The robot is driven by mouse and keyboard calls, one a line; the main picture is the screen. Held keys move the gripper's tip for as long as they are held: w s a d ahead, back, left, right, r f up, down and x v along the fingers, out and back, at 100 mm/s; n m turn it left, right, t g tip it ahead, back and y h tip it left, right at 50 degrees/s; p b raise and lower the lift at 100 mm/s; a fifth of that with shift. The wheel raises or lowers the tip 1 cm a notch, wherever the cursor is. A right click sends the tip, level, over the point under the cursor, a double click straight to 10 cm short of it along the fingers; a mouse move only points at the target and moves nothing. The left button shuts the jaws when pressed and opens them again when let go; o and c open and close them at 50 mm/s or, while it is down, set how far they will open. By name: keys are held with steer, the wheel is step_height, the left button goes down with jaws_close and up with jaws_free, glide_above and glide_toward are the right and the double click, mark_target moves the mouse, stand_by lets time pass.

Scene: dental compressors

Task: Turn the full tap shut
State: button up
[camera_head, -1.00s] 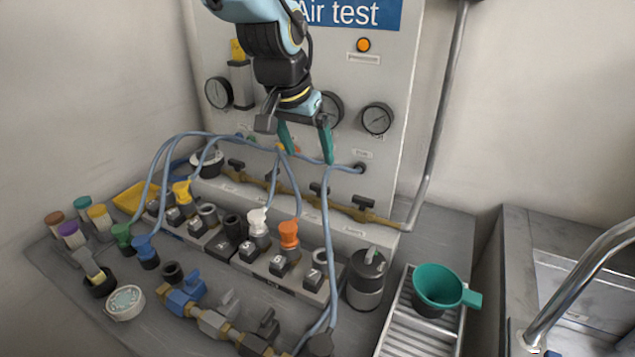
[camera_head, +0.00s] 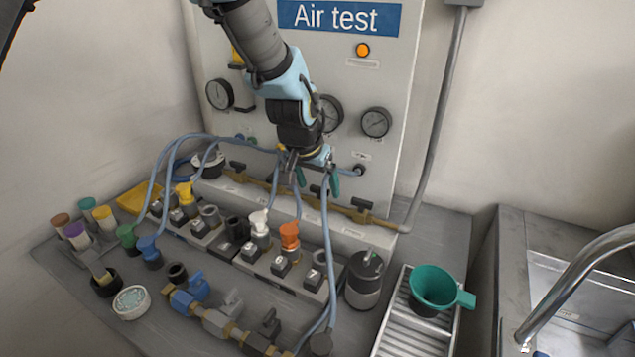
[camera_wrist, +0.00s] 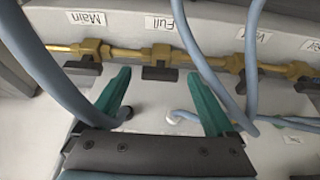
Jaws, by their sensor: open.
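The Full tap (camera_wrist: 160,73) has a dark bar handle on the brass pipe, below the label "Full" in the wrist view. Its handle lies along the pipe. In the head view the tap (camera_head: 316,190) is second from the right and partly hidden by my gripper. My gripper (camera_head: 317,186) is open, with green fingers pointing down at the pipe. In the wrist view the fingertips (camera_wrist: 159,76) stand to either side of the handle, with space between. Nothing is held. Whether the fingers reach the handle's depth is unclear.
The Main tap (camera_wrist: 82,68) sits left of the left finger in the wrist view. Blue-grey hoses (camera_wrist: 195,55) pass close by the right finger. The gauge panel (camera_head: 385,165) stands behind. Coloured couplings (camera_head: 289,236) and a grey canister (camera_head: 364,280) stand in front.

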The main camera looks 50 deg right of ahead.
steer(key=c, duration=1.4)
